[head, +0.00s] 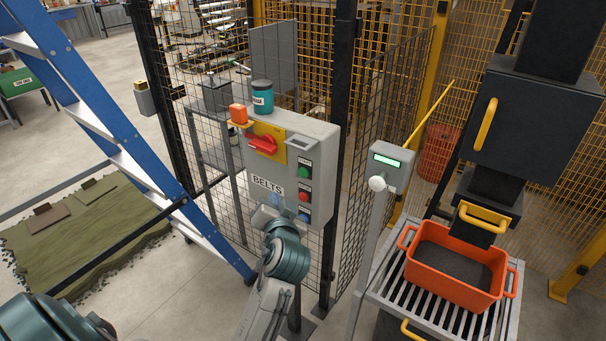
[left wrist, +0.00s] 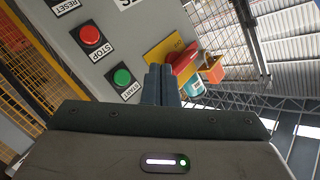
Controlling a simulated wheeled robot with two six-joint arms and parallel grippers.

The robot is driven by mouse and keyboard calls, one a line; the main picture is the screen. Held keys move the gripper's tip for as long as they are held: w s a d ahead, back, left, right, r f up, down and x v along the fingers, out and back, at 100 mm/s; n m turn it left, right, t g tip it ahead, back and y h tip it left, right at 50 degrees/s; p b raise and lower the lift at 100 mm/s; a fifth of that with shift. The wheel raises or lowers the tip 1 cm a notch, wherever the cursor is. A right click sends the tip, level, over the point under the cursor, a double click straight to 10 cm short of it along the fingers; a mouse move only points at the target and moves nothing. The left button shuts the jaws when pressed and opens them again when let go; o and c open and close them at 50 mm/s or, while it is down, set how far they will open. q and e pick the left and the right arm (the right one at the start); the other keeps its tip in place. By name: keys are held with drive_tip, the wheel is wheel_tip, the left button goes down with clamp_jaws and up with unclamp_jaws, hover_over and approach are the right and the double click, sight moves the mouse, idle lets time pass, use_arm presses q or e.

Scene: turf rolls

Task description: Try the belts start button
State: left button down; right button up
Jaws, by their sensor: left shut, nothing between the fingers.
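The grey control box labelled BELTS (head: 318,132) hangs on the mesh fence in the head view. Its right side carries a green button (head: 304,172), a red button and a blue button, one below the other. In the left wrist view, tilted, the green button (left wrist: 122,76) is labelled START and the red button (left wrist: 90,36) STOP; a RESET label shows at the top edge. My left gripper (head: 276,201) is shut and empty in front of the box's lower part. Its fingers (left wrist: 161,84) appear right of the green button in the wrist view, apart from it in the picture. My right gripper is out of view.
A teal jar (head: 262,97) stands on top. A blue ladder (head: 115,130) stands left. A grey post panel (head: 388,165) and orange tub (head: 455,272) are right.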

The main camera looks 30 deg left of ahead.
sight(298, 172)
use_arm(q)
drive_tip(key=w+b, duration=0.1)
drive_tip(key=w, duration=0.7)
drive_tip(key=shift+w+d, duration=0.2)
drive_tip(key=shift+d, duration=0.1)
drive_tip(key=shift+w, duration=0.15)
idle(1.7)
drive_tip(key=shift+w, duration=0.3)
drive_tip(key=shift+w+d, duration=0.1)
drive_tip(key=shift+w, duration=0.25)
idle(0.6)
drive_tip(key=shift+s, duration=0.85)
